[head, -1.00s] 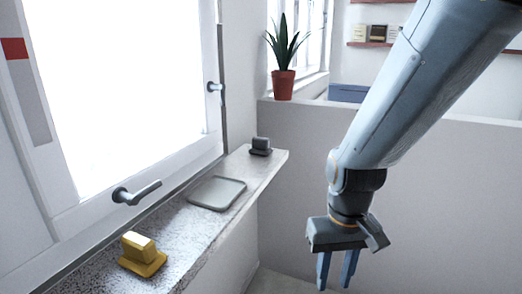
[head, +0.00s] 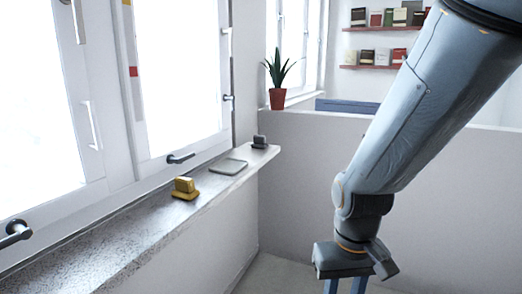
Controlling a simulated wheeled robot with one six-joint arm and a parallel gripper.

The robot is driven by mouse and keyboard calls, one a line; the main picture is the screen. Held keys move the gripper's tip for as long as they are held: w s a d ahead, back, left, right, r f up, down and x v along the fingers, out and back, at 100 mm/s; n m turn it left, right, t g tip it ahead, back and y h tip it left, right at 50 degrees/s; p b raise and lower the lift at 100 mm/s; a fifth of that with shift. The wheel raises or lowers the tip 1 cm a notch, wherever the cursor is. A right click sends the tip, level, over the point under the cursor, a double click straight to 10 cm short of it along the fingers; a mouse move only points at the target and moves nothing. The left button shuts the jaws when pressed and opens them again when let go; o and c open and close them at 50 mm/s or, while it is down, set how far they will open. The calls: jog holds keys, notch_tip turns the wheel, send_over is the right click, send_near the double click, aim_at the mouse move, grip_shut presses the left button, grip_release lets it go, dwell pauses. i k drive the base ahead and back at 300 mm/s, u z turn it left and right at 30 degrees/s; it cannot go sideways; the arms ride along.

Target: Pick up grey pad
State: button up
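A small dark grey block on a wider base (head: 260,142) stands near the far end of the window sill in the head view. A flat pale grey square piece (head: 228,167) lies on the sill just nearer. Both are grey, and I cannot tell for sure which one is called the pad. A yellow block on a base (head: 185,189), shaped like the dark grey one, stands nearer still. My gripper (head: 346,287) hangs at the bottom, right of the sill and well away from these things. Its fingers point down, apart and with nothing between them; their tips are cut off by the frame edge.
The speckled sill (head: 110,240) runs along the window wall, its near part bare. Window handles (head: 180,159) stick out above it. A low grey wall (head: 310,180) stands behind, with a potted plant (head: 278,98) above it. Open floor lies right of the sill.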

aim_at(259, 141)
jog(key=z, duration=0.5)
jog(key=i, duration=0.65)
jog(key=z, duration=0.55)
jog(key=i, duration=0.85)
jog(key=u, duration=0.7)
jog(key=i, duration=0.7)
jog(key=u, duration=0.75)
